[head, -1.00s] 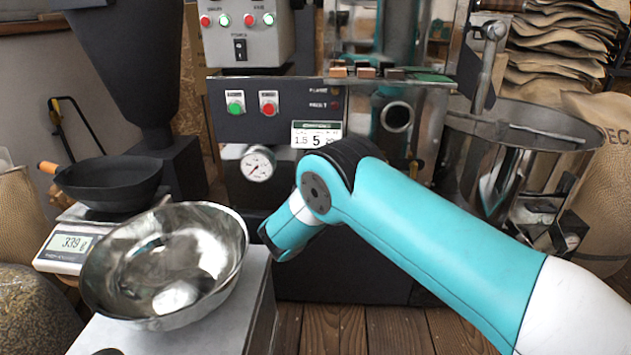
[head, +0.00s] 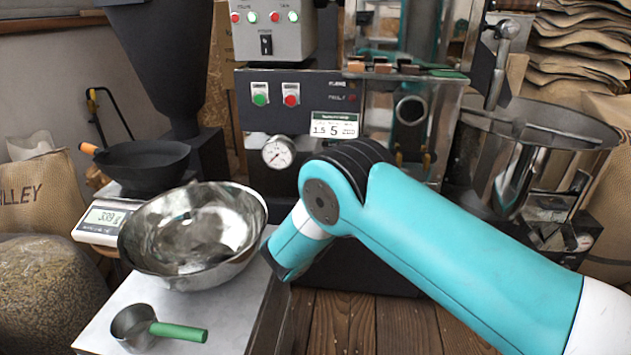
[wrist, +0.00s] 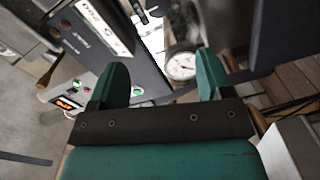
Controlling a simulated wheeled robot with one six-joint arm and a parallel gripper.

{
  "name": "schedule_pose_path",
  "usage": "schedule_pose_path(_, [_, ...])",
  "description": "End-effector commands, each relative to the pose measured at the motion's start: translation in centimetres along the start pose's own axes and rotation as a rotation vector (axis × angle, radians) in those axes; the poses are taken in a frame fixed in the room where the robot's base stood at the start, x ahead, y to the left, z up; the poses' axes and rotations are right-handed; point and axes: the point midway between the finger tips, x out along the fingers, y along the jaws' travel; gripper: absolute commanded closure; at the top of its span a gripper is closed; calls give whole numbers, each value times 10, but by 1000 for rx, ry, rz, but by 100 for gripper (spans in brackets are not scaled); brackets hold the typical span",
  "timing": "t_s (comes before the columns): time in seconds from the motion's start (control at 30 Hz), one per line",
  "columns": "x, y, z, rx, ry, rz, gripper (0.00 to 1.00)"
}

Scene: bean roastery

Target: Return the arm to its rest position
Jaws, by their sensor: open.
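My teal arm reaches in from the lower right of the head view, bent at its dark joint, with its lower link angled down beside the steel bowl. My gripper (wrist: 160,82) shows in the wrist view, with two green fingers wide apart and nothing between them. The fingertips are outside the head view or hidden there. The wrist view looks past the fingers toward the roaster's panel and pressure gauge (wrist: 181,66). The gauge also shows in the head view (head: 278,152).
A steel bowl (head: 150,250) and a green-handled scoop (head: 178,331) are on the white-topped table (head: 232,312). A black pan (head: 140,170) sits on a scale (head: 100,222) behind. The roaster stands behind my arm; a round steel cooling drum (head: 490,170) is right. Wooden floor lies below.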

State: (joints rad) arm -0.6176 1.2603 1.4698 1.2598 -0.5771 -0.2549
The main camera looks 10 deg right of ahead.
Motion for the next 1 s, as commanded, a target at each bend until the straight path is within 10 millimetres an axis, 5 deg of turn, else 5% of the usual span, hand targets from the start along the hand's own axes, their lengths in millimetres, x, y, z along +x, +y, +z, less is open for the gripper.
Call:
schedule_pose_path(0.2, [5,42,19,214,-150,-185,27])
schedule_pose_path(0.37, [-28,77,40,442,-312,-470,27])
schedule_pose_path(0.47, [-68,98,49,553,-389,-661,27])
schedule_pose_path(0.67, [-183,140,63,677,-483,-1056,27])
schedule_pose_path(0.8, [-264,164,74,681,-501,-1280,27])
schedule_pose_path(1.0, [-357,186,91,628,-491,-1506,27])
